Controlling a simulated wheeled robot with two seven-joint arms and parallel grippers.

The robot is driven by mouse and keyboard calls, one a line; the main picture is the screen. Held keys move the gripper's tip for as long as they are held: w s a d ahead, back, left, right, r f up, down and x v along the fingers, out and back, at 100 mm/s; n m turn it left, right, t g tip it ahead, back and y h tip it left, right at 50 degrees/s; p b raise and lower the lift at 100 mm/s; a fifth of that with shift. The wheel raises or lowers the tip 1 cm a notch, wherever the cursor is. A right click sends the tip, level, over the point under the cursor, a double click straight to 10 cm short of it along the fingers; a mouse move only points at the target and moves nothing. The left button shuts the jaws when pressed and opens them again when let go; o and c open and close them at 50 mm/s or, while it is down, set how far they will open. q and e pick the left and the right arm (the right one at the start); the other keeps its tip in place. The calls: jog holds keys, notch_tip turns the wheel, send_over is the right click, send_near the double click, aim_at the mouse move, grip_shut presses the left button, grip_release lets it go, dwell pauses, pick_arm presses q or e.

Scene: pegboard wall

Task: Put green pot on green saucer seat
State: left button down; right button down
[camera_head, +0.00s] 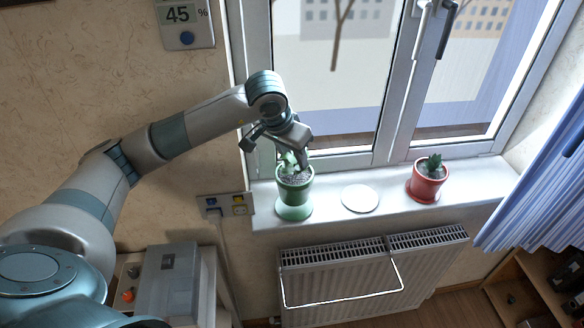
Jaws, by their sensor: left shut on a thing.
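A green pot (294,190) with soil and a small plant stands upright at the left of the window sill. It is over the green saucer (294,212), whose rim shows below and around the pot's base; whether the base touches the saucer I cannot tell. My left gripper (297,160) comes down from above and is shut at the pot's rim, partly hiding the plant. My right gripper is not in view.
A white round saucer (360,198) lies empty mid-sill. A red pot (428,183) with a plant stands on a red saucer to the right. The window (340,90) is behind, and a radiator (350,270) with a rail hangs below the sill.

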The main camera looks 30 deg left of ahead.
aim_at(294, 170)
pick_arm(q)
jog(key=shift+f, duration=0.15)
notch_tip(294, 170, down, 3)
jog(key=shift+r, duration=0.1)
jog(key=shift+f+b, duration=0.3)
jog(key=shift+f, duration=0.25)
jog(key=c, duration=1.3)
grip_release()
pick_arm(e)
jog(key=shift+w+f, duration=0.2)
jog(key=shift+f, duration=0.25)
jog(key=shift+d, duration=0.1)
